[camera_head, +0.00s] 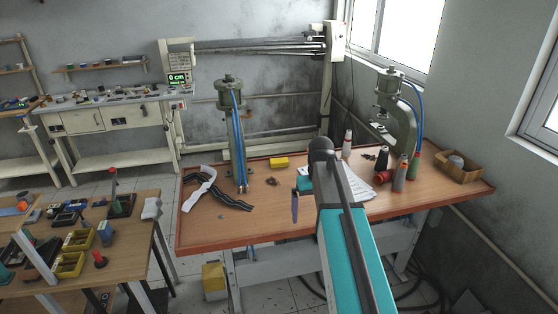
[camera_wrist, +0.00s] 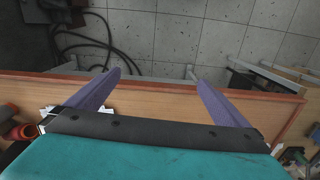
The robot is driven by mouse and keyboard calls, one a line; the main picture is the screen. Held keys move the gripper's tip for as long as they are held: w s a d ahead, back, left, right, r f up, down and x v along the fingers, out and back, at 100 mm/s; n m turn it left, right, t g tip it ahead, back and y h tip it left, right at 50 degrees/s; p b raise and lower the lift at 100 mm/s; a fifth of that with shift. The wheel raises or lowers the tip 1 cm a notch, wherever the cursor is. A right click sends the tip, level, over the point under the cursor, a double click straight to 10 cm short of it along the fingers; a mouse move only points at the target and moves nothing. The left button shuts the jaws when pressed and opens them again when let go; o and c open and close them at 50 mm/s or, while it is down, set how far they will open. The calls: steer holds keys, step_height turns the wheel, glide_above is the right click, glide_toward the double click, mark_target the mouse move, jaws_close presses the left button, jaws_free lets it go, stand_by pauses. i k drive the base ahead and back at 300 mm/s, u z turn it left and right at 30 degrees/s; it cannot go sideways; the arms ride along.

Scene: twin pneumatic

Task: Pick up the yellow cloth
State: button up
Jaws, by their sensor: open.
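A small yellow item (camera_head: 279,163), which looks like the yellow cloth folded into a block, lies on the wooden worktable (camera_head: 232,228) towards its back edge. It does not show in the wrist view. My gripper (camera_wrist: 158,77) is open, its two purple fingers wide apart with nothing between them. In the wrist view it hangs over the table edge (camera_wrist: 160,93), with floor beyond. In the head view my teal arm reaches over the table's front, and my gripper (camera_head: 299,194) is nearer the camera than the yellow item.
A green pneumatic press (camera_head: 227,140) stands left of the yellow item, another (camera_head: 402,120) at the back right. Thread cones (camera_head: 399,174), papers (camera_head: 352,185) and a cardboard box (camera_head: 458,168) occupy the right side. Black and white strips (camera_head: 215,190) lie left. The front-left tabletop is clear.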

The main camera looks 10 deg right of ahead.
mark_target(284, 162)
steer(key=i, duration=1.8)
